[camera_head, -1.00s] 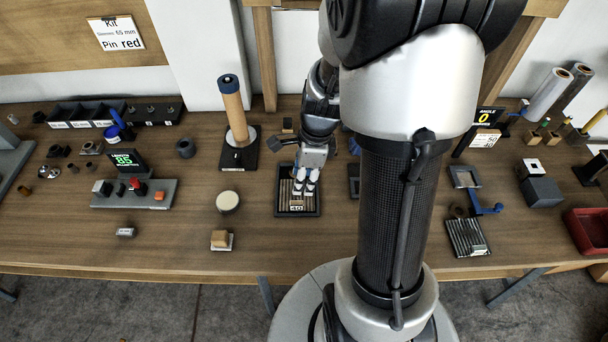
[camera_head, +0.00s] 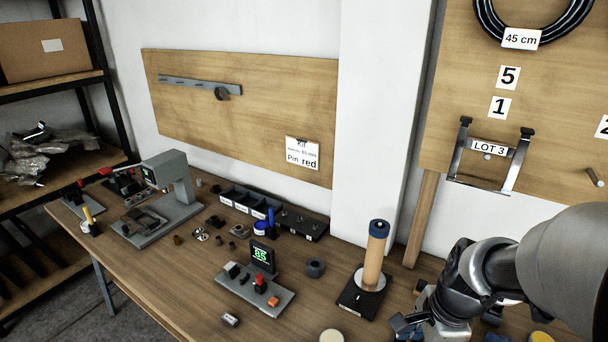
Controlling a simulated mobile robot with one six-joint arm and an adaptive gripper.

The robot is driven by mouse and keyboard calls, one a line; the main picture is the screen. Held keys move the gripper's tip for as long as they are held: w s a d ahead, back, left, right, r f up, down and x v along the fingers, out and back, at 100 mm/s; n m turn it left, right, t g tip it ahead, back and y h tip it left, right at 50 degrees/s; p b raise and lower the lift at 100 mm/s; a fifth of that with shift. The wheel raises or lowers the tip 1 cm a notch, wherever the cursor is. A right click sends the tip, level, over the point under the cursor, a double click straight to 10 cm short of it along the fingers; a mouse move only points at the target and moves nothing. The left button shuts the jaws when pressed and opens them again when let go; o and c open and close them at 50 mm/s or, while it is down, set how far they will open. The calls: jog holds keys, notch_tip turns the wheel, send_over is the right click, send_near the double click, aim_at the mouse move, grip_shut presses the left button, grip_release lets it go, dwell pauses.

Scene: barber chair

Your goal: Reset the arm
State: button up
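My arm (camera_head: 565,265) reaches in from the right edge over the workbench. My gripper (camera_head: 425,325) is low in the picture, just right of the tan roller on its black stand (camera_head: 373,265). The bottom edge cuts it off and its fingertips are hidden, so I cannot tell whether it is open or shut, or whether it holds anything.
The workbench (camera_head: 150,275) holds a grey press (camera_head: 170,195), a green display reading 85 (camera_head: 262,255), black bins (camera_head: 245,202) and small parts. A wall pillar (camera_head: 375,120) rises behind the roller. A shelf (camera_head: 70,165) stands at left.

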jog(key=s+a+r+n+t, duration=0.1)
jog(key=s+a+r+n, duration=0.3)
jog(key=n, duration=0.5)
jog(key=s+a+r+n+t+h, duration=0.1)
jog(key=s+a+r+n, duration=0.3)
jog(key=s+r+n, duration=0.3)
jog(key=r+n, duration=0.1)
jog(key=n, duration=0.1)
jog(key=shift+s+r+n+t, duration=0.25)
jog(key=shift+s+n+t, duration=0.05)
jog(key=shift+t, duration=0.1)
